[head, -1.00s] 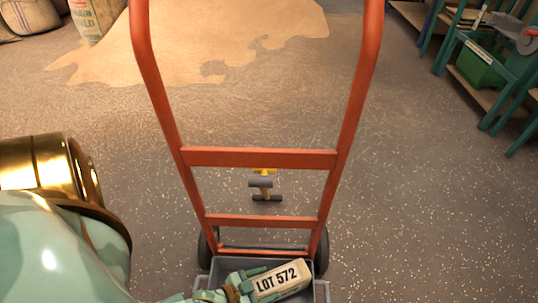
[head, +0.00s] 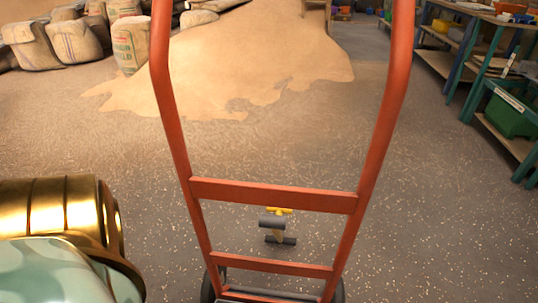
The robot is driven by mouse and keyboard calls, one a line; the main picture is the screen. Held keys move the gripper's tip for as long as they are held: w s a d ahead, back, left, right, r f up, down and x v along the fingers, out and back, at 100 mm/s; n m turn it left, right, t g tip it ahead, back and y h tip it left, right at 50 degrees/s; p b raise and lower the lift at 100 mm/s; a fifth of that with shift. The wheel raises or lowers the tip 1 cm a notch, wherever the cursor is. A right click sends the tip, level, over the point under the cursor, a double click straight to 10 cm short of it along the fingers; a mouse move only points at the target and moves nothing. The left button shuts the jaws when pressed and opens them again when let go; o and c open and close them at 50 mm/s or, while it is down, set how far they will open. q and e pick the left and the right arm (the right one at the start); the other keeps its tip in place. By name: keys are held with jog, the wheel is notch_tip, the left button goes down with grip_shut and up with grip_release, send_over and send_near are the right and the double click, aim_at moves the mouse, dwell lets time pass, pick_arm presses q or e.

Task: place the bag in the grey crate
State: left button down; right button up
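My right gripper is not in view.
Beige spilled material (head: 235,65) covers the floor behind the hand truck. Several full sacks (head: 75,40) stand at the back left. Shelving (head: 480,70) with a green bin (head: 510,113) lines the right. The floor (head: 440,230) at right is clear.

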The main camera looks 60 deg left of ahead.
pick_arm(q)
jog(key=shift+w+f, duration=0.1)
jog(key=shift+f, duration=0.35)
jog(key=shift+c, duration=1)
grip_release()
